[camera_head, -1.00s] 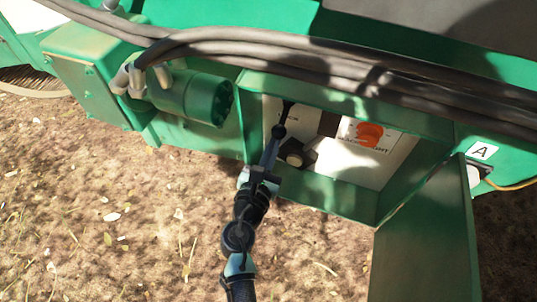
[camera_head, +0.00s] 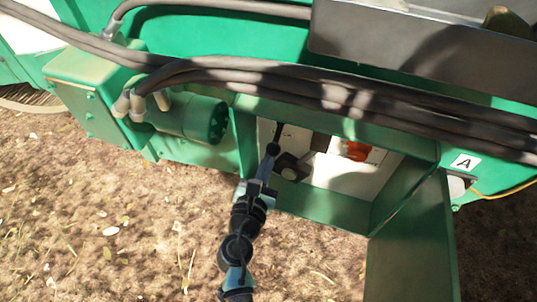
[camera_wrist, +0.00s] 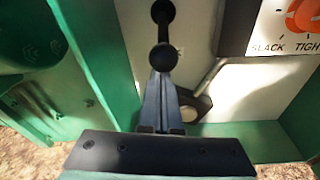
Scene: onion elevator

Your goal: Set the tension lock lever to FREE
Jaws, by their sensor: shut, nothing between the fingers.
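The lever (camera_wrist: 163,35), black with a round ball knob, stands on the white panel inside the open green box. In the wrist view its knob end points down toward me. It also shows as a thin dark shape in the head view (camera_head: 279,131). My gripper (camera_wrist: 163,82) is shut, with nothing between its fingers. Its blue-grey fingertips lie right at the ball knob and overlap it in the picture; I cannot tell whether they touch. In the head view my gripper (camera_head: 273,150) reaches into the box's left part. The lever's lettering is mostly hidden and unreadable.
An orange dial (camera_wrist: 303,17) marked SLACK and TIGHT is right of the lever. A pale round knob on a dark base (camera_head: 290,173) sits low on the panel. Green box walls surround the panel; the open door (camera_head: 412,245) hangs right. Thick cables (camera_head: 330,92) cross above.

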